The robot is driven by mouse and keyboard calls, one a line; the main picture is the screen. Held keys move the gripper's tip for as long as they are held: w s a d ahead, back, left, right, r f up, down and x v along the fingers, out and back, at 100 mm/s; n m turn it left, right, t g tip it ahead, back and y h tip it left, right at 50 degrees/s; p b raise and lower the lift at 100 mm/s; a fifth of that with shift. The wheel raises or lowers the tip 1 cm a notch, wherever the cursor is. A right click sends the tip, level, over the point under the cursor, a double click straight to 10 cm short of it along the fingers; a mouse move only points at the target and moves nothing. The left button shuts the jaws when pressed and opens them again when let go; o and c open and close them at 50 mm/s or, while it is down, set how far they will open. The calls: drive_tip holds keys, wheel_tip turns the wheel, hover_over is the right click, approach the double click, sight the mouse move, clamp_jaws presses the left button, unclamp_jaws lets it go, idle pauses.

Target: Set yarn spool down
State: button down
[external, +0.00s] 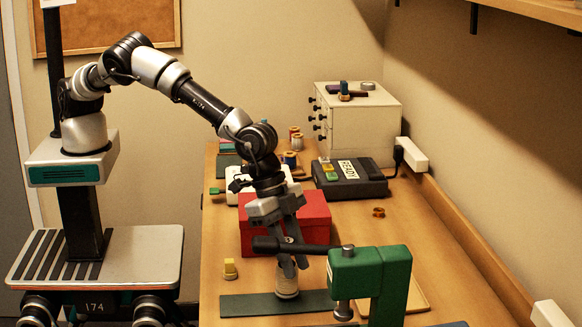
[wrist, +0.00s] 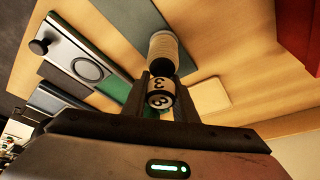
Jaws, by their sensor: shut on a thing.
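The yarn spool (external: 287,283) is cream-coloured with ribbed windings. In the external view it is upright, with its lower end at the dark green strip (external: 250,306) on the table; I cannot tell whether it touches. My gripper (external: 288,268) points down from above and is shut on the spool's upper part. In the wrist view the spool (wrist: 163,47) sits at the fingertips (wrist: 161,72), with its dark end towards the camera. A round piece marked "3" (wrist: 159,98) shows between the fingers.
A green press-like tool (external: 375,275) with a dark lever stands close on the right. A red box (external: 312,222) is just behind my gripper. A white drawer cabinet (external: 360,125) stands at the back.

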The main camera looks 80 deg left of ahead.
drive_tip(key=shift+f, duration=0.4)
drive_tip(key=shift+f, duration=0.1)
drive_tip(key=shift+f, duration=0.15)
drive_tip(key=c, duration=1.4)
unclamp_jaws()
drive_tip(key=shift+c, duration=0.2)
drive_tip(key=shift+r, duration=0.4)
drive_tip(key=b+v, duration=0.1)
drive_tip(key=v, duration=1)
drive_tip(key=shift+r, duration=0.25)
drive_tip(key=shift+s+a, duration=0.1)
drive_tip(key=shift+a, duration=0.1)
